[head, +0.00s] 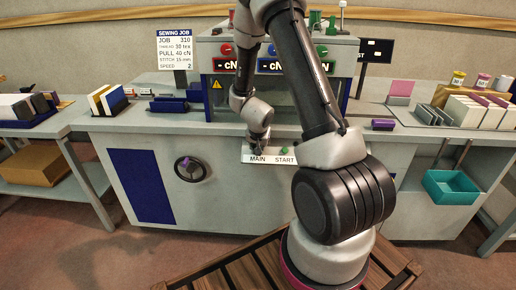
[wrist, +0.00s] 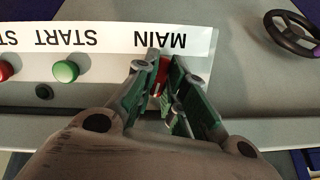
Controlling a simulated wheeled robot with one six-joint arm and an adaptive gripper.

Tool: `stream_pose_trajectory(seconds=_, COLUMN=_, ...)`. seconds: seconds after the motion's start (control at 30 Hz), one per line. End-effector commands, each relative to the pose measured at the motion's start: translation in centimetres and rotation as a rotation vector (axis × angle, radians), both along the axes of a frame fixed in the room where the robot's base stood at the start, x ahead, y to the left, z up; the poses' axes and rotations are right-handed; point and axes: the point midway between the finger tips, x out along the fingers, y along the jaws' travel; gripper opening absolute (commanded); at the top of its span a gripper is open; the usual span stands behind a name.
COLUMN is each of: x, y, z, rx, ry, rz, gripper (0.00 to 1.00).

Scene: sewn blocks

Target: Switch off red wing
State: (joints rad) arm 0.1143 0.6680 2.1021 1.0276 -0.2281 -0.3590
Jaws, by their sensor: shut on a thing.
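The red wing (wrist: 162,72) is a narrow red piece by the MAIN label in the wrist view. My gripper (wrist: 163,62) is shut on it, one finger on each side, and the fingers cover much of it. Which way the wing is turned cannot be told. In the head view my gripper (head: 257,150) is low at the front panel, just above the MAIN label (head: 258,159). The wing itself is hidden there by my gripper.
A green button (wrist: 66,71) by the START label and a red button (wrist: 5,70) sit along the same panel. A handwheel (head: 190,169) is on the cabinet front at left. A teal bin (head: 450,187) hangs at right.

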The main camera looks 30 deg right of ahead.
Motion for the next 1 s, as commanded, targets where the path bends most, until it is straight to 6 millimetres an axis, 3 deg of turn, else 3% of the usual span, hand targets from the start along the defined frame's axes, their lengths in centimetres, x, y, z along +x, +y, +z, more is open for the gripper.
stream_pose_trajectory(seconds=1.0, x=0.09, y=0.15, z=-0.01, rx=-0.457, ry=0.308, rz=0.658, gripper=0.0)
